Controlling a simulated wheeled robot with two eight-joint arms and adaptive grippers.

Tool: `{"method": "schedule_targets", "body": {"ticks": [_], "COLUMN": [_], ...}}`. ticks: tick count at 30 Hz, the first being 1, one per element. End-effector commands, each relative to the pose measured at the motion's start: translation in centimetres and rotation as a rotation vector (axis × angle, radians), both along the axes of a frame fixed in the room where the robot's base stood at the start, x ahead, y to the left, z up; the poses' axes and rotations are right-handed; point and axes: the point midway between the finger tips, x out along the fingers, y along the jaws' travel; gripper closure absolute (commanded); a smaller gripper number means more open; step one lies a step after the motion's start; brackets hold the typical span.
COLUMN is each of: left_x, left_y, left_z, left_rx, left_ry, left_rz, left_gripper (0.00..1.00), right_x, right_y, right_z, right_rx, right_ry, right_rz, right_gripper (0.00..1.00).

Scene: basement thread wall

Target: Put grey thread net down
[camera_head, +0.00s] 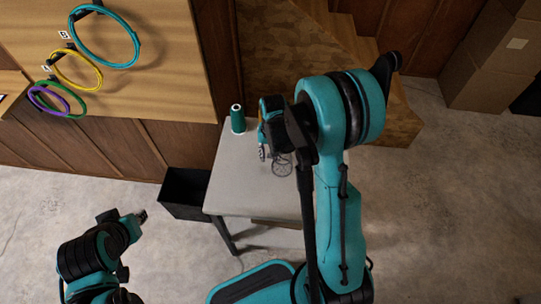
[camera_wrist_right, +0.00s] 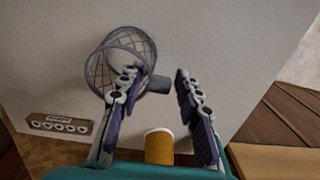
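The grey thread net (camera_head: 282,165) is a round mesh basket near the grey table top in the head view. In the right wrist view the net (camera_wrist_right: 105,70) has a short dark stub on its right side, between my fingers. My right gripper (camera_wrist_right: 153,80) has its fingers apart. Its left finger overlaps the net's rim; I cannot tell whether it touches. In the head view the right gripper (camera_head: 266,150) is over the table, partly hidden by its arm. My left gripper (camera_head: 141,216) is low at the left, away from the table; its finger opening is unclear.
A green thread spool (camera_head: 237,120) stands at the table's (camera_head: 228,190) back left. A yellow spool-like cylinder (camera_wrist_right: 159,146) shows in the wrist view. A black bin (camera_head: 184,192) stands left of the table. Coloured rings (camera_head: 104,65) hang on the wooden wall. Cardboard boxes (camera_head: 483,70) stand back right.

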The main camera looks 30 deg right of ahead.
Motion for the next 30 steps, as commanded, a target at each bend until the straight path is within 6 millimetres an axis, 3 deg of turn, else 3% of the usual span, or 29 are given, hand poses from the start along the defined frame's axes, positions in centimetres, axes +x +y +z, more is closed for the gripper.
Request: {"method": "schedule_targets", "body": {"ticks": [12,24,30], "left_x": [0.0,0.0,0.0], "left_y": [0.0,0.0,0.0], "left_z": [0.7,3.6,4.3], "left_rx": [0.000,0.000,0.000], "left_ry": [0.000,0.000,0.000], "left_rz": [0.000,0.000,0.000], "left_gripper": [0.74,0.74,0.74], "right_x": [0.0,-0.2,-0.2], "right_y": [0.0,-0.2,-0.3], "right_z": [0.8,9.3,11.8], "right_rx": [0.000,0.000,0.000], "right_ry": [0.000,0.000,0.000], "right_rz": [0.000,0.000,0.000], "right_gripper": [0.59,0.59,0.59]}}
